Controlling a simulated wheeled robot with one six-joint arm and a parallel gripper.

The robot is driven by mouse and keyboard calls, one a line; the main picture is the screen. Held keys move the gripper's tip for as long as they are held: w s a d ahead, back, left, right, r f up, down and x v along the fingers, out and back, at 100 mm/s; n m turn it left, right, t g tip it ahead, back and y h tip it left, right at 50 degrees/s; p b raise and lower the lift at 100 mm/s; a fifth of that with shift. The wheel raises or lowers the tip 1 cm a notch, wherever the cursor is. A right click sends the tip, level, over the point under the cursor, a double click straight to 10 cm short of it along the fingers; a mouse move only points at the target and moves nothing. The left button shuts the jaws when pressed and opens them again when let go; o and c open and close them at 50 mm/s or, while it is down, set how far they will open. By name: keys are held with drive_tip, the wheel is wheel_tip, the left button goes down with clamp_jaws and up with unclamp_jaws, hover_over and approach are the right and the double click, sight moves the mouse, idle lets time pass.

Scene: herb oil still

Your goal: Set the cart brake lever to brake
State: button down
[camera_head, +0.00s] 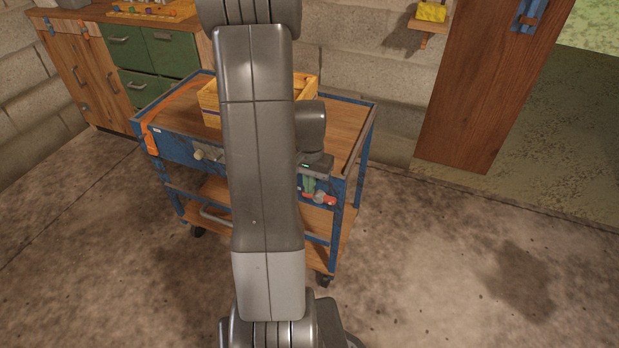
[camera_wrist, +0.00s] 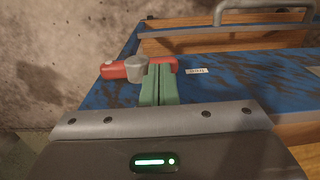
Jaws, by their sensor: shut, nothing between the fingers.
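The cart (camera_head: 368,125) has a blue metal frame and wooden shelves. My gripper (camera_head: 308,190) has green fingers, shut and empty, beside the lever. In the wrist view the fingertips (camera_wrist: 159,68) overlap the lever just right of the hub and hide part of it. I cannot tell whether they touch it. A small white label (camera_wrist: 196,71) sits right of the lever; its text is unreadable.
A wooden crate (camera_head: 210,104) stands on the cart top, partly behind my arm. Green drawers (camera_head: 171,51) and a wooden cabinet stand at the back left. A wooden post (camera_head: 490,85) rises at the right. The floor (camera_head: 450,270) at the front right is clear.

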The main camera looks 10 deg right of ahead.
idle(0.3)
drive_tip(key=shift+w+a+f, duration=0.45)
drive_tip(key=shift+a+f, duration=0.15)
drive_tip(key=shift+f, duration=0.15)
drive_tip(key=shift+r, duration=0.15)
drive_tip(key=shift+r+p, duration=0.3)
drive_tip(key=w+a+r+p, duration=0.3)
drive_tip(key=a+r+p, duration=0.1)
drive_tip(key=r, duration=0.8)
drive_tip(key=shift+a, duration=0.45)
